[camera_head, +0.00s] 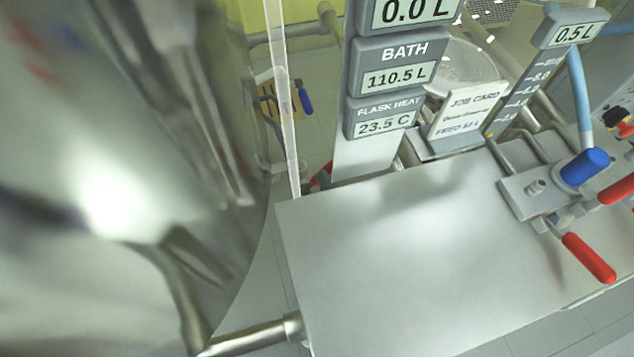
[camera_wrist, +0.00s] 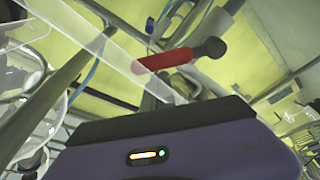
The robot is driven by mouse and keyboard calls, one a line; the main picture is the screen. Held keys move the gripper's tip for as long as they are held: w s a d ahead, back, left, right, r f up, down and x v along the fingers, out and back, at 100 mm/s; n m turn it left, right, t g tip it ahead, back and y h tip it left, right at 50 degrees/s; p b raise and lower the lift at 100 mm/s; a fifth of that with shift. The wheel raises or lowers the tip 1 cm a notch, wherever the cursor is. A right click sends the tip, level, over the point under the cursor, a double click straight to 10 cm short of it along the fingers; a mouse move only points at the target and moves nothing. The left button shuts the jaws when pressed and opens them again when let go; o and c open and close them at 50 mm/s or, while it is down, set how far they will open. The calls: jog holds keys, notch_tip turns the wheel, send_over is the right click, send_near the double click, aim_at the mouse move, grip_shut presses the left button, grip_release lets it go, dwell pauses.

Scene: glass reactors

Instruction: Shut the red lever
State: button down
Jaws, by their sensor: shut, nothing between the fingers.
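In the head view, one red lever handle (camera_head: 588,257) slants down to the right from a metal valve bracket at the right edge of the bench. A second red handle (camera_head: 618,189) sits above it, cut by the picture's right edge. In the wrist view, a red handle (camera_wrist: 164,60) with a grey rod and a dark round end shows beyond my gripper (camera_wrist: 165,140); which of the two it is, I cannot tell. Only the purple and black housing of my gripper shows, at the bottom. It is shut and empty, apart from the handle. The fingertips are hidden.
A blue handle (camera_head: 585,167) and a blue hose (camera_head: 579,90) are close to the red handles. The metal bench top (camera_head: 410,260) is clear. Display panels (camera_head: 396,78) and a job card (camera_head: 463,112) stand behind it. A large, shiny, blurred surface (camera_head: 110,190) fills the left.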

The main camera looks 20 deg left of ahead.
jog(key=w+d+f+m+t+h+b, duration=0.1)
jog(key=f+m+b, duration=0.1)
jog(key=m, duration=0.4)
jog(key=w+d+f+m+t+h+b, duration=0.1)
jog(key=d+f+m+t+b, duration=0.1)
jog(key=m, duration=0.4)
jog(key=shift+w+d+f+b, duration=0.3)
jog(key=shift+f+b, duration=0.5)
jog(key=shift+f, duration=0.25)
